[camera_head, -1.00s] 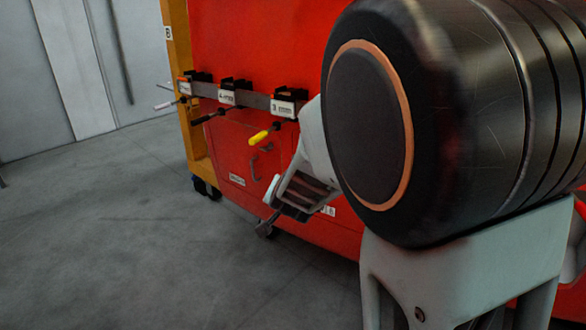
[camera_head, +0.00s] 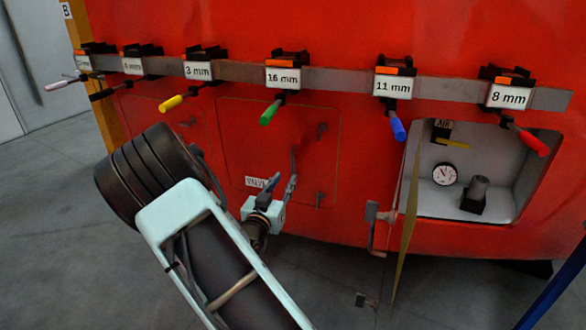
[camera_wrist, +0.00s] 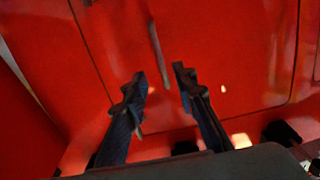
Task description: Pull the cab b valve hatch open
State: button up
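The valve hatch (camera_head: 262,135) is a closed red panel in the red nose, outlined by a thin seam in the head view. A partly hidden white label reading "VALV" (camera_head: 256,182) sits at its lower left. A small dark fitting (camera_head: 322,130) and a lower one (camera_head: 320,198) are on its right side. My gripper (camera_head: 293,165) is in front of the hatch's lower middle. In the wrist view, my gripper (camera_wrist: 159,75) has its two fingers apart before a red panel (camera_wrist: 115,35). A thin dark bar (camera_wrist: 160,52) lies just beyond the fingertips; I see no grip on it.
A grey rail (camera_head: 335,75) above carries tools with coloured handles and size labels. To the right, an open compartment (camera_head: 420,200) shows a gauge (camera_head: 445,174), with its door (camera_head: 405,225) swung out edge-on. Another closed panel (camera_head: 150,120) is to the left. Grey floor (camera_head: 60,220) is clear at left.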

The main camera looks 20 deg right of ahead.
aim_at(293, 166)
jog(key=x, duration=0.9)
jog(key=shift+w+d+b, duration=0.15)
jog(key=shift+b, duration=0.25)
jog(key=shift+c, duration=0.2)
grip_shut()
